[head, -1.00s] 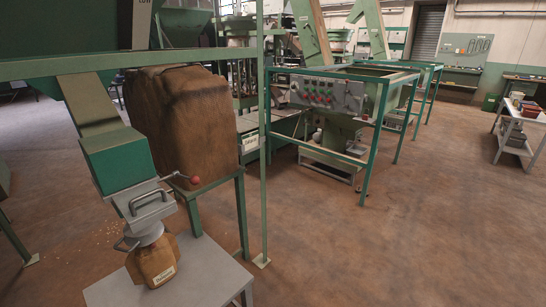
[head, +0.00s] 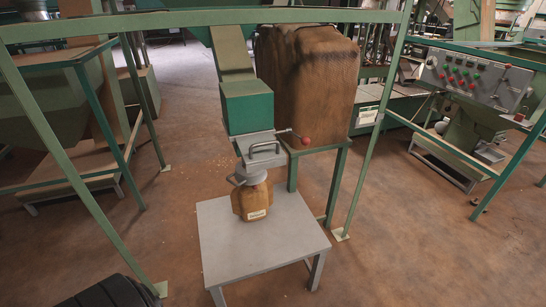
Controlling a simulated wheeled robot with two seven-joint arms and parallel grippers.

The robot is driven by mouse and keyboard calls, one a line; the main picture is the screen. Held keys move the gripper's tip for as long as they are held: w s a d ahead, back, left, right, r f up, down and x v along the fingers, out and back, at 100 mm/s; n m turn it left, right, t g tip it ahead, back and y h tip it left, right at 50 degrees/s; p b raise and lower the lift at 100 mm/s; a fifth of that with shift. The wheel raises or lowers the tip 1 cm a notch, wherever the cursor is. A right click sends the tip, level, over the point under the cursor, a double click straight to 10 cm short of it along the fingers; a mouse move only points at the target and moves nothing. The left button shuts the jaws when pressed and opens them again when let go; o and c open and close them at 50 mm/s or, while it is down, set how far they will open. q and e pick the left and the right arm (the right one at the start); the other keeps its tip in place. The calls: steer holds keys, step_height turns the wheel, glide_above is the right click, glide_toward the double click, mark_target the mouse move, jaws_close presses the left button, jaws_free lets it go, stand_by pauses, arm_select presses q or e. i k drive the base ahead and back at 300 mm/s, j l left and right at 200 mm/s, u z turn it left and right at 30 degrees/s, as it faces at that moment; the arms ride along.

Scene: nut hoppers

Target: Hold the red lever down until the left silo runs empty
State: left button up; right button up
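A lever with a red ball knob (head: 306,141) sticks out to the right of the grey outlet (head: 262,146) under a green chute box (head: 247,108). The lever looks roughly level. A brown sack with a white label (head: 252,202) stands under the outlet on a grey table (head: 265,257). The chute (head: 232,55) runs up from the box behind a green beam. The silo's contents cannot be seen. Neither gripper is in view.
A large brown block-like sack (head: 312,85) stands on a green stand behind the lever. Green frame posts (head: 369,142) flank the table. A control panel (head: 472,80) is at right. A dark ridged object (head: 108,293) lies at bottom left. Floor right of the table is clear.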

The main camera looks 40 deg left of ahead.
mark_target(296, 135)
steer(key=u, duration=1.35)
